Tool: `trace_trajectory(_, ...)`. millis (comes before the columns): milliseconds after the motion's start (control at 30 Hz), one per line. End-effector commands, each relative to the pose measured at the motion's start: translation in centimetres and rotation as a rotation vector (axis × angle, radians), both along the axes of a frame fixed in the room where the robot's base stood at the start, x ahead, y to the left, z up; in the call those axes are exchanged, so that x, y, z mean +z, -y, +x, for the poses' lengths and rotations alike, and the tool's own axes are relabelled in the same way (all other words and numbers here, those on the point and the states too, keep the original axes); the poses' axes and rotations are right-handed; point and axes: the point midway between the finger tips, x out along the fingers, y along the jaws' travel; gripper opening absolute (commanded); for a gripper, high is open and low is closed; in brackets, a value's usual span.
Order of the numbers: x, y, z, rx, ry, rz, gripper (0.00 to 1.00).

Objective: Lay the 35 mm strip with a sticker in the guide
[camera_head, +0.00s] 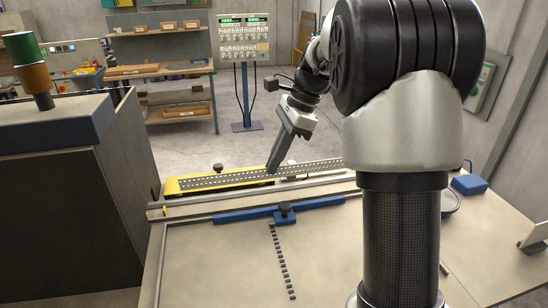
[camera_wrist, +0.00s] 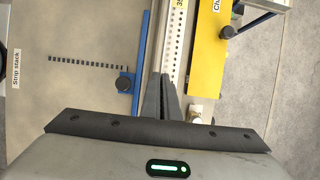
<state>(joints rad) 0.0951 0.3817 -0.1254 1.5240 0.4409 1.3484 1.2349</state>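A pale strip with a row of holes (camera_head: 225,178) lies lengthwise along the guide at the back of the table. It also shows in the wrist view (camera_wrist: 176,45), with a label starting "35" at its upper end. My gripper (camera_head: 271,171) points down at the strip, near its middle.
A yellow block (camera_wrist: 208,50) lies along the strip's far side. A blue bar (camera_head: 240,213) with a dark-knobbed clamp (camera_head: 285,210) runs along the near side. A row of small dark marks (camera_head: 280,258) crosses the table. A "Strip stack" label (camera_wrist: 16,66) is at left. A blue box (camera_head: 469,184) stands right.

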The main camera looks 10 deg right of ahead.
Motion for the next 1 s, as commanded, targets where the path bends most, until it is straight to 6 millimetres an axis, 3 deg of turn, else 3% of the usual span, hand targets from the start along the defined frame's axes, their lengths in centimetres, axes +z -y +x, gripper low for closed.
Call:
trace_trajectory(400,-4.5,0.0,0.0,0.0,0.0,0.0,0.0)
trace_trajectory(700,-6.1,0.0,0.0,0.001,0.0,0.001,0.0)
trace_trajectory(1000,-6.2,0.0,0.0,0.0,0.0,0.001,0.0)
